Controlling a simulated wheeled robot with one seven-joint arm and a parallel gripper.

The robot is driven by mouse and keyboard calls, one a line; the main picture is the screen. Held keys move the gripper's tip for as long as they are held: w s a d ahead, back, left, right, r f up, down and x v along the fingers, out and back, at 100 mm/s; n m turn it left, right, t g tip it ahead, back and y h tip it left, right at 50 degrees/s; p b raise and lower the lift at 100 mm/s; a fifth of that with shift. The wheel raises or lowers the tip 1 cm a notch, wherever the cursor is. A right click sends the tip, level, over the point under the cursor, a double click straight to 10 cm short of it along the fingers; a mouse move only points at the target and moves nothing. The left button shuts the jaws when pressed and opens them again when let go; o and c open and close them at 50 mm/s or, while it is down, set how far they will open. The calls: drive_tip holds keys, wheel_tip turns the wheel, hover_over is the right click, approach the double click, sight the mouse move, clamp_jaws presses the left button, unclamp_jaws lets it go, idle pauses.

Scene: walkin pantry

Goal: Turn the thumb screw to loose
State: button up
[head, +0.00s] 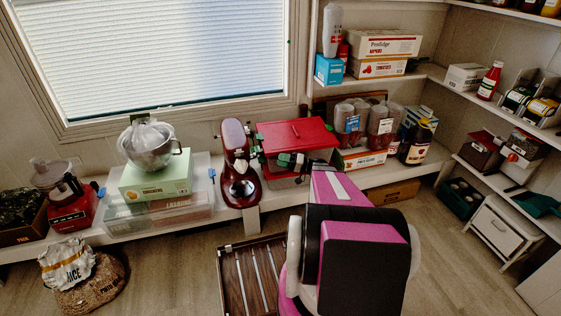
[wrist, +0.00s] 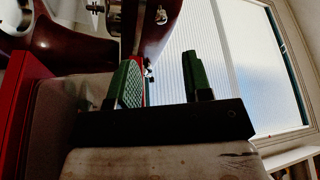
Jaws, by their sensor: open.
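The dark red stand mixer (head: 237,160) stands on the shelf under the window. In the wrist view its glossy body (wrist: 155,35) fills the upper left, close beyond my fingers. A small silver knob (wrist: 161,16) on the mixer looks like the thumb screw; whether it is tight or loose cannot be told. My gripper (wrist: 164,78) has two green fingers spread apart with nothing held between them. In the head view my gripper (head: 283,160) is just right of the mixer, in front of the red-lidded box. The thumb screw cannot be made out there.
The red-lidded box (head: 297,134) sits right of the mixer, close to my gripper. A green box with a metal bowl (head: 147,148) is on the left. A slatted wooden tray (head: 233,278) lies on the floor. Canisters (head: 380,122) stand farther right.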

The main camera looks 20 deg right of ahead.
drive_tip(key=m+g+h, duration=0.4)
drive_tip(key=m+g, duration=0.1)
drive_tip(key=m, duration=0.3)
approach(253, 155)
wheel_tip(253, 155, up, 6)
drive_tip(key=w+m+g+h, duration=0.1)
drive_tip(key=m+g+h, duration=0.1)
drive_tip(key=m+h, duration=0.65)
drive_tip(key=a+f+m+y, duration=0.3)
drive_tip(key=a+f, duration=0.3)
drive_tip(key=f, duration=0.1)
drive_tip(key=shift+w+a+f, duration=0.3)
drive_tip(key=shift+a, duration=0.1)
drive_tip(key=shift+t, duration=0.3)
clamp_jaws()
